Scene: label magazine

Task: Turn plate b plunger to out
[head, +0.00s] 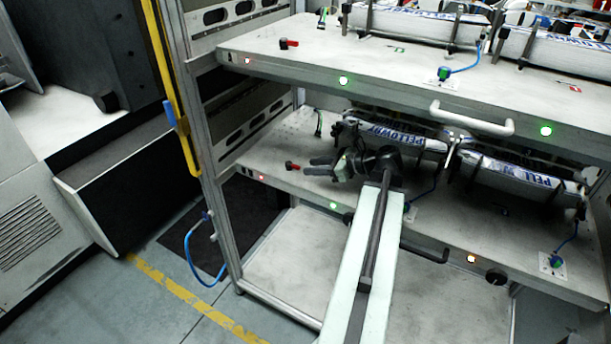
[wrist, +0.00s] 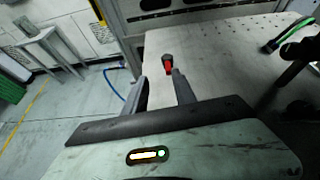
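A small red plunger with a black end (head: 292,166) stands on the lower shelf plate (head: 272,148), near its left front corner. A similar red-and-black one (head: 289,43) is on the upper shelf plate (head: 300,25). I can read no "plate b" label. My gripper (head: 309,166) reaches left over the lower plate, its fingers apart and pointing at the lower plunger. In the wrist view the red plunger (wrist: 168,64) shows just beyond the fingertips, nearer the right finger. My gripper (wrist: 160,80) is open and empty there. Contact with the plunger cannot be seen.
Printed label magazines (head: 510,172) fill the right of the lower plate. A black handle (head: 424,252), a black round knob (head: 496,277) and lit lamps (head: 334,205) sit along its front edge. The upper plate hangs above my arm. A green-handled tool (wrist: 290,34) shows at right.

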